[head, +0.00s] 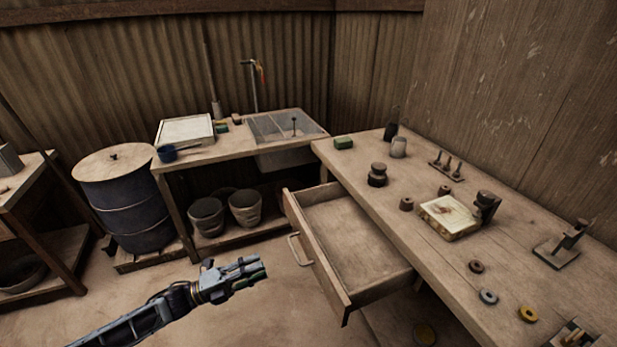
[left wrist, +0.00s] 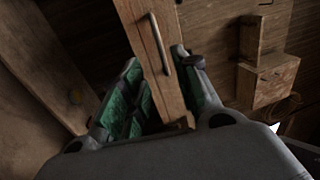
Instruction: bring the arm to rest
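My left gripper (head: 264,267) reaches in from the lower left in the head view, over the floor and left of the open drawer (head: 350,235). In the left wrist view my left gripper (left wrist: 158,70) has its green-padded fingers apart, with nothing held between them. The wooden drawer front and its metal handle (left wrist: 159,44) show beyond the fingers. In the head view the handle (head: 299,249) is just right of the fingertips, and a gap appears between them. My right gripper is in neither view.
The drawer juts out from the workbench (head: 400,195), which holds a framed tile (head: 449,216), a small press (head: 563,246) and several rings. A sink bench (head: 235,146) stands at the back, with a blue barrel (head: 130,210) on its left. Floor around my left arm is clear.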

